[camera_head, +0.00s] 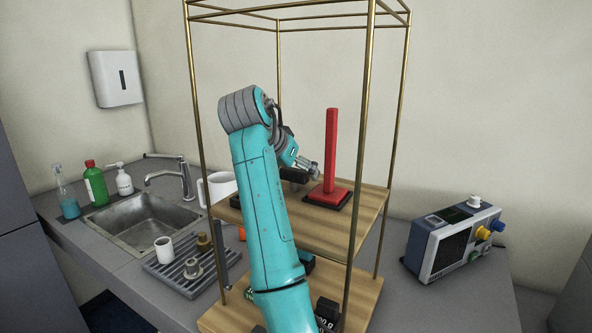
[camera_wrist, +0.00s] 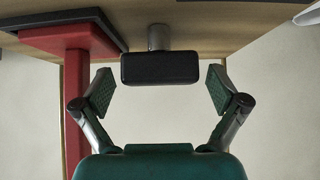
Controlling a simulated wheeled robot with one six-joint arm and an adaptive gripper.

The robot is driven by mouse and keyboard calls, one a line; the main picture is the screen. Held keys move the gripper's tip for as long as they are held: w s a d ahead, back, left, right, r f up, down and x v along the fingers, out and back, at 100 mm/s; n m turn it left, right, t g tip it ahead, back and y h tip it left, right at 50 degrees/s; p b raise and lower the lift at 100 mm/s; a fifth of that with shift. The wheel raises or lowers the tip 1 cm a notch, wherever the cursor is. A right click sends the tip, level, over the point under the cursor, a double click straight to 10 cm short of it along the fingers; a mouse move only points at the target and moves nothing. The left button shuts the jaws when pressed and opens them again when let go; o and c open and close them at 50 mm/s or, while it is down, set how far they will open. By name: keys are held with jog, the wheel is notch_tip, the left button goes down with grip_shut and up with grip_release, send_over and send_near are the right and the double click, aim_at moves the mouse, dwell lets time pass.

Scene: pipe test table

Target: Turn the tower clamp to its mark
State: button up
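A red tower (camera_head: 331,150) stands upright on a red base on a dark plate, on the upper wooden shelf; it also shows in the wrist view (camera_wrist: 76,110), where the picture is upside down. Beside it, a black block (camera_wrist: 160,68) on a short metal post (camera_wrist: 157,38) looks like the clamp's handle; a dark part (camera_head: 293,175) shows there in the head view. My gripper (camera_wrist: 160,88) is open, its green-padded fingers on either side of the block, with gaps. No mark can be made out.
Thin brass posts (camera_head: 364,130) frame the shelf (camera_head: 325,236) around my arm. A lower shelf (camera_head: 362,296) holds dark items.

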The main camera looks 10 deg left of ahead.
jog(key=c, duration=1)
jog(key=shift+o, duration=0.2)
jog(key=shift+a+m+g+h, duration=0.1)
jog(key=shift+m+g+h, duration=0.2)
jog(key=shift+m+h, duration=0.55)
jog(key=shift+m+g+h, duration=0.6)
jog(key=shift+m+h, duration=0.15)
jog(key=shift+m, duration=0.7)
jog(key=o, duration=1.2)
jog(key=shift+c, duration=0.2)
jog(key=v, duration=0.7)
jog(key=shift+r, duration=0.2)
